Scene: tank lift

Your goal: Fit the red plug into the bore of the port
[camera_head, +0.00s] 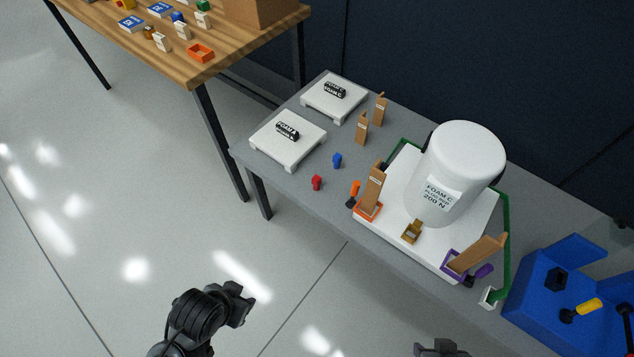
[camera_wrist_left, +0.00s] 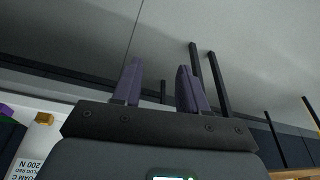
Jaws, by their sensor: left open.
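The red plug (camera_head: 317,182) stands near the front edge of the grey table, beside a blue plug (camera_head: 337,160). A white tank (camera_head: 463,160) labelled "FOAM C, PLUG RED, 200 N" stands on a white base. A small brass-coloured block (camera_head: 412,231) in front of the tank may be the port; its bore cannot be made out. The block also shows in the left wrist view (camera_wrist_left: 43,118). My left gripper (camera_head: 246,300) is in front of the table, well away from the red plug. Its purple fingers (camera_wrist_left: 160,70) are apart and empty. My right gripper (camera_head: 440,347) is partly cut off at the bottom edge.
Two white platforms (camera_head: 275,152) (camera_head: 355,98) with foam labels stand on the table's left. Brown wedges (camera_head: 374,183) (camera_head: 478,252) stand beside the tank. A blue fixture (camera_head: 570,285) is at right. A wooden table (camera_head: 240,45) with small items stands behind left.

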